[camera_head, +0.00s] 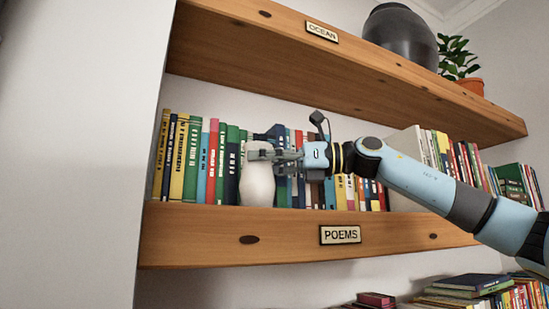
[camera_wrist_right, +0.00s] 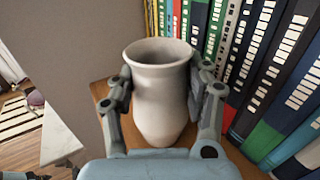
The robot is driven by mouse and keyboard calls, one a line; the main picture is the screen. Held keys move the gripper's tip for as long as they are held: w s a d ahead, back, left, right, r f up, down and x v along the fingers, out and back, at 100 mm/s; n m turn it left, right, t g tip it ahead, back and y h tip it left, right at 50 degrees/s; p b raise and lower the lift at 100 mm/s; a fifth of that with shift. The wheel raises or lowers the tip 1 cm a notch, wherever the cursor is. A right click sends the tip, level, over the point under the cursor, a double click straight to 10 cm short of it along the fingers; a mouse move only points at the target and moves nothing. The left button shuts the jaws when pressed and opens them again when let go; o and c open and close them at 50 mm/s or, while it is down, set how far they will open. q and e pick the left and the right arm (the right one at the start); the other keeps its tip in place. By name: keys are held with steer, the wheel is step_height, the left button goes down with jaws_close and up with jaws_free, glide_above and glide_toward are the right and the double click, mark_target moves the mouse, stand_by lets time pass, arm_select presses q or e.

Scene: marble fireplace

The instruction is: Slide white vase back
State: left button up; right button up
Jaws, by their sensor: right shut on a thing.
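The white vase (camera_head: 257,186) stands upright on the shelf labelled POEMS, in front of a row of books. My right gripper (camera_head: 262,155) reaches in from the right and is shut on the upper part of the vase. In the right wrist view the vase (camera_wrist_right: 160,95) sits between the two fingers of the gripper (camera_wrist_right: 160,92), one on each side, and its open mouth faces up. The fingers hide part of the vase in the head view.
The POEMS shelf (camera_head: 290,240) holds books (camera_head: 200,160) behind the vase and more books (camera_head: 450,155) at right. The upper OCEAN shelf (camera_head: 300,55) overhangs it, with a dark round vase (camera_head: 400,32) and a potted plant (camera_head: 457,60). A wall (camera_head: 80,150) bounds the left side.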

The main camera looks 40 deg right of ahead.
steer(key=shift+w+d+p, duration=0.1)
steer(key=shift+w+p, duration=0.35)
steer(key=shift+p, duration=0.05)
steer(key=shift+w+d, duration=0.1)
steer(key=shift+w, duration=0.1)
steer(key=shift+w+d+r+b, duration=0.1)
steer(key=shift+w+d+b, duration=0.15)
steer(key=shift+w+b, duration=0.5)
steer(key=o, duration=1.2)
steer(key=shift+s, duration=0.1)
steer(key=o, duration=0.3)
steer(key=shift+a, duration=0.1)
